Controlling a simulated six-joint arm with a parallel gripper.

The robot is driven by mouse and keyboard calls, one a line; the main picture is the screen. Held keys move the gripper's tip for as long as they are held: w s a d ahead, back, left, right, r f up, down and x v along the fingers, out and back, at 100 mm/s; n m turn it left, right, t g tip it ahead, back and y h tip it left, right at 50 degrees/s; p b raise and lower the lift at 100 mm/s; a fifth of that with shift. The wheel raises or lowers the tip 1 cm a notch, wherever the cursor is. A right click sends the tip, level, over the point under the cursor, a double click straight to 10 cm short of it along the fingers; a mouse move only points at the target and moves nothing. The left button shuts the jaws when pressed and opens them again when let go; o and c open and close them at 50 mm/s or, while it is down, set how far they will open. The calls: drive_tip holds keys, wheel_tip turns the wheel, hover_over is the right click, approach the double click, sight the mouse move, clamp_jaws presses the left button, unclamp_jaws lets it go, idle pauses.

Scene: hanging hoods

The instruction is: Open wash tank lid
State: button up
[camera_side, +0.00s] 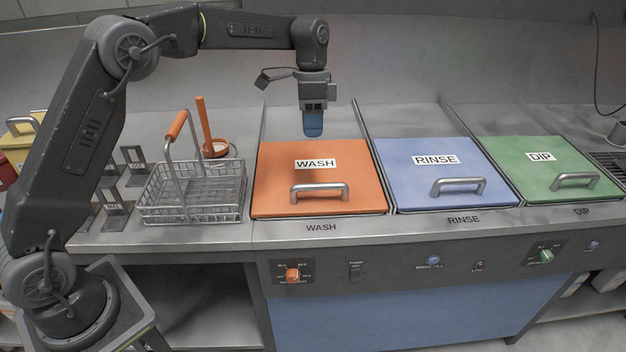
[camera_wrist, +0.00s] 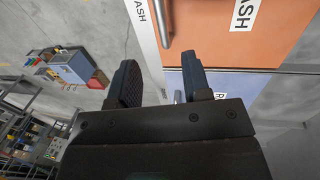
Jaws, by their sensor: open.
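The wash tank lid (camera_side: 281,180) is orange with a "WASH" label and lies shut over its tank. Its grey bar handle (camera_side: 320,190) stands near the front edge. In the wrist view the lid (camera_wrist: 265,40) fills the upper right, with the handle (camera_wrist: 165,30) at its left edge. My gripper (camera_side: 313,132) points down above the back part of the lid, behind the label, apart from the handle. In the wrist view my gripper (camera_wrist: 160,82) shows two dark fingers spread apart with nothing between them.
A wire basket (camera_side: 193,192) with an orange handle stands left of the wash lid. A blue rinse lid (camera_side: 425,172) and a green dip lid (camera_side: 545,167) lie shut to the right. An orange stick stands in a small dish (camera_side: 216,150) behind the basket. Dials line the front panel.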

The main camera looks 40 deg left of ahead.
drive_tip(key=f, duration=0.4)
drive_tip(key=s+d+f, duration=0.1)
drive_tip(key=f, duration=0.4)
drive_tip(key=s+d+f, duration=0.1)
drive_tip(key=f, duration=0.3)
drive_tip(key=shift+f, duration=0.15)
clamp_jaws()
